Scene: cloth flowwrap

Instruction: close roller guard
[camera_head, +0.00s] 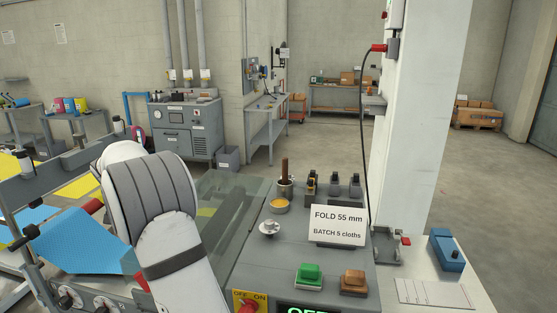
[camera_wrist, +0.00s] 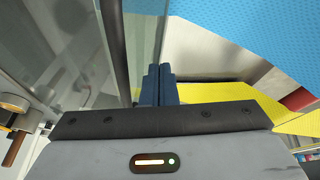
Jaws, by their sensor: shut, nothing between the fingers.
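The clear roller guard (camera_head: 236,200) is a greenish see-through panel between my white arm and the grey console in the head view. My arm covers its left part, and I cannot tell how far open it stands. In the wrist view, clear panels (camera_wrist: 75,45) fill the upper left, with a dark bar (camera_wrist: 116,50) running along them. My gripper (camera_wrist: 158,72) shows there as two dark blue fingers, shut together and empty. The fingertips are close to the bar and panel edge; I cannot tell if they touch. My arm hides the gripper in the head view.
The grey console (camera_head: 255,262) carries a sign (camera_head: 338,226), a green button (camera_head: 310,273), an orange button (camera_head: 353,281) and a red switch (camera_head: 250,303). Blue cloth (camera_head: 75,240) and yellow cloth lie left of my arm. A white column (camera_head: 415,120) rises at right.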

